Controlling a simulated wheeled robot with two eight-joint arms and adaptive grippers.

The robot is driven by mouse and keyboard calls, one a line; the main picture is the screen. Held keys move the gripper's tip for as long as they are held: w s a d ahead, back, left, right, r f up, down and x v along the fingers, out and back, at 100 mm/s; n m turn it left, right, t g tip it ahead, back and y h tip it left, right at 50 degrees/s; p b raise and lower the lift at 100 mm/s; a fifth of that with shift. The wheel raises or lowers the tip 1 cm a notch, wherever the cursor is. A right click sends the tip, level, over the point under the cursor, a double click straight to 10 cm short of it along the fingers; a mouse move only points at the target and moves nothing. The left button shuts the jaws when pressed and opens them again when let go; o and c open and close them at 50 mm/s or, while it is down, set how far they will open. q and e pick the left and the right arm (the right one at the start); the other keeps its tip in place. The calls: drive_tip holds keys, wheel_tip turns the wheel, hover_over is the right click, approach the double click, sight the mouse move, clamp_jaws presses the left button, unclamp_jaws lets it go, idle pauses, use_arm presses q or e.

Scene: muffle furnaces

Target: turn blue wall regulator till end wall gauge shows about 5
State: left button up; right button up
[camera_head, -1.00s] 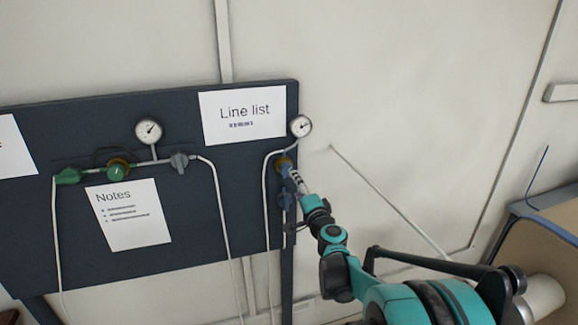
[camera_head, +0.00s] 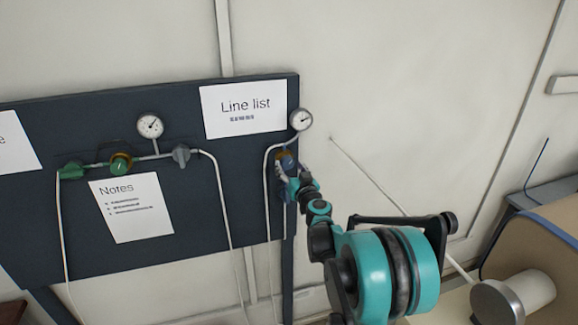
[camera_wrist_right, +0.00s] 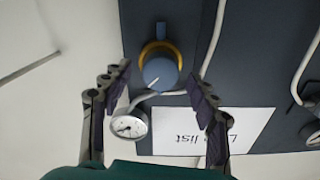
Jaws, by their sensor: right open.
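The blue wall regulator (camera_head: 287,159) sits at the right edge of the dark board, partly hidden by my gripper. In the right wrist view, its round blue knob (camera_wrist_right: 160,73) has a white pointer line and a yellow collar behind it. The end wall gauge (camera_head: 301,119) is just above it, with a white dial; it also shows upside down in the wrist view (camera_wrist_right: 129,124). Its reading is too small to tell. My right gripper (camera_head: 290,178) is open, its fingers on either side of the knob in the wrist view; I see no clear contact. My left gripper is not in view.
A second gauge (camera_head: 150,126), a green regulator (camera_head: 121,164) and a grey valve (camera_head: 181,154) are on the board to the left. White pipes (camera_head: 221,200) run down the board. The "Line list" sheet (camera_head: 243,108) hangs beside the end gauge. Bare wall lies right.

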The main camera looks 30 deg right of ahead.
drive_tip(key=shift+w+d, duration=0.1)
drive_tip(key=shift+w, duration=0.6)
drive_tip(key=c, duration=1.2)
drive_tip(key=shift+o, duration=0.2)
drive_tip(key=shift+m+b, duration=0.5)
drive_tip(key=shift+m, duration=1)
drive_tip(key=o, duration=1.2)
drive_tip(key=shift+c, duration=0.2)
drive_tip(key=shift+s, duration=0.15)
